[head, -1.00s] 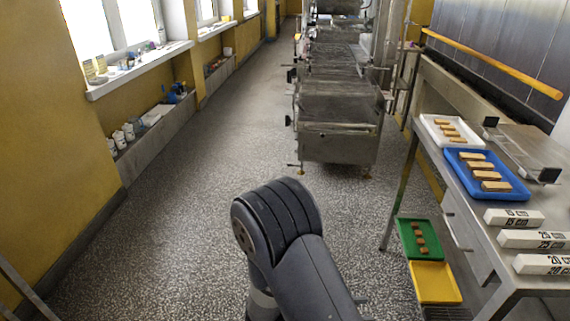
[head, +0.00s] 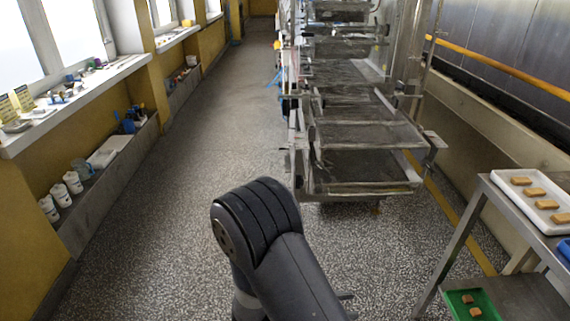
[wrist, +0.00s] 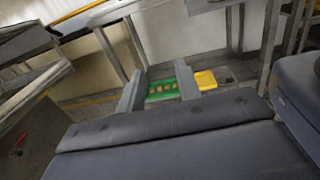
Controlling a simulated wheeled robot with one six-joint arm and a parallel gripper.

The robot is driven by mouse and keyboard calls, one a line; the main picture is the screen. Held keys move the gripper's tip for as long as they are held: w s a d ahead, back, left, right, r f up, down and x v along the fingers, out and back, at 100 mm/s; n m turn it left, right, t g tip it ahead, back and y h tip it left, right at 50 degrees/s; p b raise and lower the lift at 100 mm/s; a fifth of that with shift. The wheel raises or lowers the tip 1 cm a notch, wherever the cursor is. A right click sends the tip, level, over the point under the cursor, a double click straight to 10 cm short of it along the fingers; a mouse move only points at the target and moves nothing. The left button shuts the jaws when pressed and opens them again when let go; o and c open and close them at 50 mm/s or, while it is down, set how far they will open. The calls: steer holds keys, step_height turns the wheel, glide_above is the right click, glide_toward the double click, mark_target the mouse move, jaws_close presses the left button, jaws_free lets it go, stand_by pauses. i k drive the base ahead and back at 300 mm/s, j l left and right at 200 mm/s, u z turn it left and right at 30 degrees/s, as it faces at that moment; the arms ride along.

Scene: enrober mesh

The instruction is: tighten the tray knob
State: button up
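The enrober (head: 355,135), a grey metal machine with mesh decks and a lower tray (head: 362,172), stands ahead, right of the middle in the head view. Small dark fittings show on its left and right sides, but I cannot tell which one is the tray knob. My gripper (wrist: 159,72) shows in the wrist view as two grey fingers set apart, with nothing between them. It is well away from the enrober.
A metal table (head: 482,195) at the right carries a white tray (head: 512,180) of brown bars. A green tray (head: 455,298) sits on its lower shelf; a yellow tray (wrist: 206,80) lies beside it in the wrist view. Window sills line the left. The floor (head: 190,190) is clear.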

mark_target(300, 180)
steer(key=i+j, duration=0.3)
steer(key=i, duration=0.25)
steer(key=i+j, duration=0.35)
steer(key=i, duration=0.2)
steer(key=i+j+z, duration=0.1)
steer(key=i+j, duration=0.2)
steer(key=i, duration=0.2)
